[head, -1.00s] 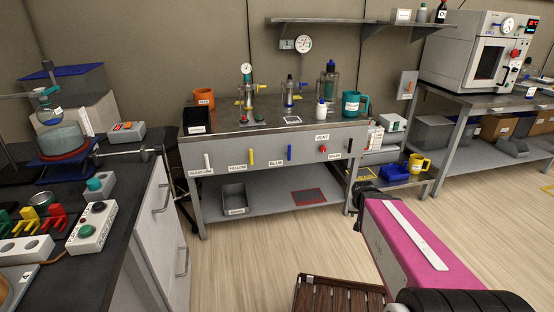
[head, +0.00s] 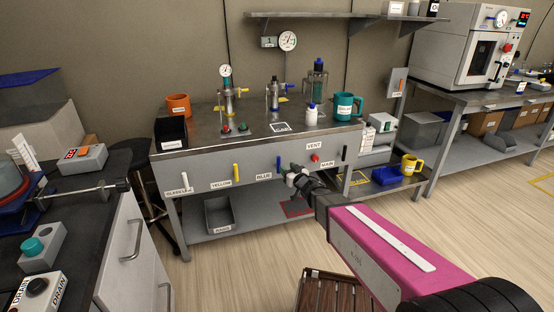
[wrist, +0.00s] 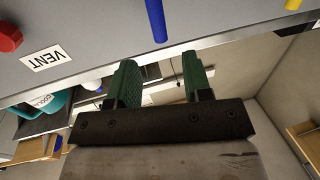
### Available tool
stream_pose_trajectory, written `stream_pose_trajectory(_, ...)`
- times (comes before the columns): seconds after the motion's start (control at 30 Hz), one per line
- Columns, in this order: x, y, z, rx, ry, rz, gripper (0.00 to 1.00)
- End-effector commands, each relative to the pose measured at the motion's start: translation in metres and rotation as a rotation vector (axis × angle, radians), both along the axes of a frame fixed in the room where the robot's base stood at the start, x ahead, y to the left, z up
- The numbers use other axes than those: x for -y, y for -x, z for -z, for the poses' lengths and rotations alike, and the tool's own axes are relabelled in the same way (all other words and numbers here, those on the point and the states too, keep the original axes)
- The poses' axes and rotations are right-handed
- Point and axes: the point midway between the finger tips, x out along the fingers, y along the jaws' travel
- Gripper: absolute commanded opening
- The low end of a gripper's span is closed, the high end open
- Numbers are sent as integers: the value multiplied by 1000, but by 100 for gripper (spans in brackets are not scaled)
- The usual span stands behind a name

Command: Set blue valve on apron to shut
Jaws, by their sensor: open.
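The blue valve (head: 278,163) is a blue lever on the grey apron (head: 207,173) of the bench, standing upright beside its BLUE label. It also shows at the top of the wrist view (wrist: 156,20), beyond my fingertips. My gripper (head: 293,172) is in front of the apron, just right of the blue lever in the head view. In the wrist view its two green-padded fingers (wrist: 160,75) are apart with nothing between them. The lever appears clear of the fingers; the exact gap cannot be told.
The yellow lever (head: 237,172) is left of the blue one; the red VENT knob (head: 315,158) and the black MAIN lever (head: 345,153) are right. A lower shelf with a grey bin (head: 219,215) is below.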

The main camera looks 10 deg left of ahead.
Motion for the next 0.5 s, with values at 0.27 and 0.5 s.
stream_pose_trajectory(0.27,-23,-29,1,0,0,4,45)
stream_pose_trajectory(0.5,-53,-60,1,-1,1,4,45)
